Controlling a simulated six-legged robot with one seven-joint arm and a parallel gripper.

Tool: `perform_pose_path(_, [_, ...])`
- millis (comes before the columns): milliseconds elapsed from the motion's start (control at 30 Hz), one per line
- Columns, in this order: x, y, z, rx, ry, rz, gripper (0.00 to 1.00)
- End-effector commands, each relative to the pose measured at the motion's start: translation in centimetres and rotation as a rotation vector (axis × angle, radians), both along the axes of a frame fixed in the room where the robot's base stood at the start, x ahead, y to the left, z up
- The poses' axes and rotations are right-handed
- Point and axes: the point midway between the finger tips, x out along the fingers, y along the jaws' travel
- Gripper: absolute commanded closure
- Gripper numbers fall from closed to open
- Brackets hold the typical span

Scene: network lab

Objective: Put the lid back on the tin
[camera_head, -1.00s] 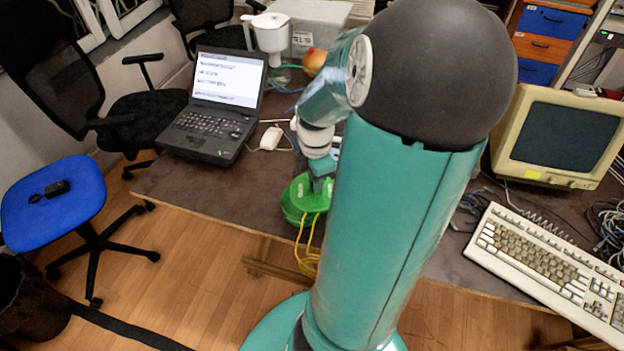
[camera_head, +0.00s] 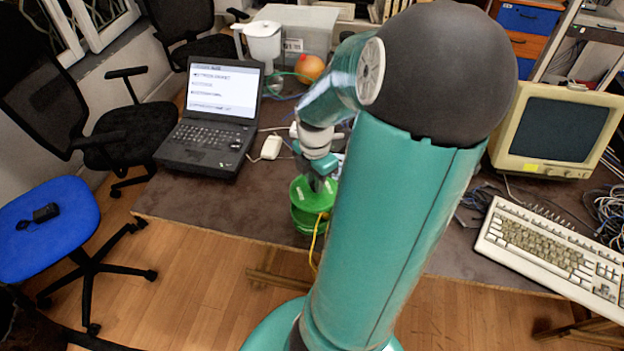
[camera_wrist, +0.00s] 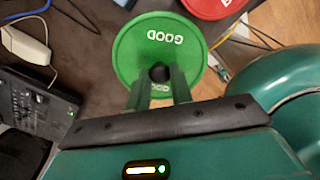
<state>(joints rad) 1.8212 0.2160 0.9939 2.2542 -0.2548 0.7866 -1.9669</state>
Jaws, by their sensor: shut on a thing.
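A round green lid (camera_wrist: 150,40) with white "GOOD" lettering and a small dark knob fills the top middle of the wrist view. My gripper (camera_wrist: 160,80) is shut on the lid's knob. In the head view the lid (camera_head: 302,190) looks level, under my gripper (camera_head: 318,184). The green tin (camera_head: 304,222) shows just below the lid, near the table's front edge, partly behind my arm. The lid covers the tin in the wrist view. I cannot tell whether the lid touches the tin's rim.
A red round thing with white lettering (camera_wrist: 208,6) lies near the green lid. A yellow cable (camera_head: 316,243) hangs close by the tin. A laptop (camera_head: 208,128) and a white mouse (camera_head: 271,147) stand left, a keyboard (camera_head: 550,250) and monitor (camera_head: 555,130) right. Bare table lies left of the tin.

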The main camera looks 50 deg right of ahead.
Motion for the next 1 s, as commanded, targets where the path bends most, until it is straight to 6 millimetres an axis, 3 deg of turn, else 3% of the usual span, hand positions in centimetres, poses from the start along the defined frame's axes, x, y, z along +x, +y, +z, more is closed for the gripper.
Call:
perform_pose_path(267, [-0.1,-0.1,-0.5,0.001,-0.001,0.015,1.0])
perform_pose_path(1000, [0.2,0.0,-6.1,0.0,-0.001,0.014,1.0])
